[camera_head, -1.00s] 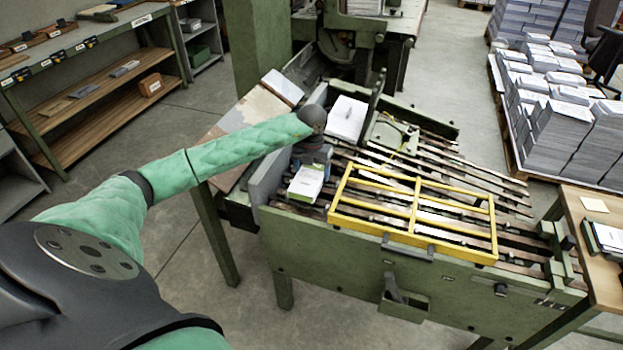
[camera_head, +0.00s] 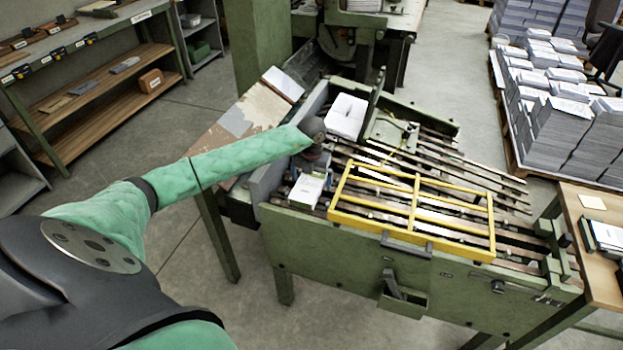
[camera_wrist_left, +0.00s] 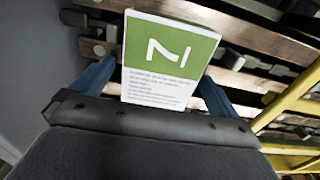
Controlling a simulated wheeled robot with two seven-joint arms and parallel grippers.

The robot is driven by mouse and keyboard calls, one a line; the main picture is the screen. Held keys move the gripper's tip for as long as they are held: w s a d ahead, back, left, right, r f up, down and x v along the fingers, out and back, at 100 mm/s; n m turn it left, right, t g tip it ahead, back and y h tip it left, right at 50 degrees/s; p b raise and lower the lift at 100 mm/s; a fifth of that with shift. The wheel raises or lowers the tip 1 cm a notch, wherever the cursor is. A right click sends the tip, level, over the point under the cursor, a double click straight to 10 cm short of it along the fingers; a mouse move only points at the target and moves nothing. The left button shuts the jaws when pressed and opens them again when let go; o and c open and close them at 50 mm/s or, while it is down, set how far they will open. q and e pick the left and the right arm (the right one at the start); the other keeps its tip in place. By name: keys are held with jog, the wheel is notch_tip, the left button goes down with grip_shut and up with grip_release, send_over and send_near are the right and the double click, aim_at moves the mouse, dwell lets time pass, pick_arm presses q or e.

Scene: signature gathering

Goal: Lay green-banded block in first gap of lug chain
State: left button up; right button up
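The green-banded block (camera_wrist_left: 165,65) is white with a green band and white mark, upright between the blue fingers of my left gripper (camera_wrist_left: 155,92) in the left wrist view. In the head view the block (camera_head: 307,190) shows as a small white slab over the near left end of the lug chain (camera_head: 455,180). My left gripper (camera_head: 314,155) is dark and points down there, its fingertips partly hidden. It appears shut on the block. Whether the block touches the chain I cannot tell. My right gripper is not in view.
A yellow guard frame (camera_head: 415,205) lies just right of the block over the chain. A grey plate (camera_head: 266,177) stands close on the left. A white stack (camera_head: 345,117) is behind. A small green box (camera_head: 403,303) hangs on the machine's front.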

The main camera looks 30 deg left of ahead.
aim_at(312, 179)
pick_arm(q)
jog(key=shift+r, duration=0.1)
jog(key=shift+r, duration=0.4)
notch_tip(312, 179, up, 11)
jog(key=b, duration=0.3)
jog(key=shift+r, duration=0.15)
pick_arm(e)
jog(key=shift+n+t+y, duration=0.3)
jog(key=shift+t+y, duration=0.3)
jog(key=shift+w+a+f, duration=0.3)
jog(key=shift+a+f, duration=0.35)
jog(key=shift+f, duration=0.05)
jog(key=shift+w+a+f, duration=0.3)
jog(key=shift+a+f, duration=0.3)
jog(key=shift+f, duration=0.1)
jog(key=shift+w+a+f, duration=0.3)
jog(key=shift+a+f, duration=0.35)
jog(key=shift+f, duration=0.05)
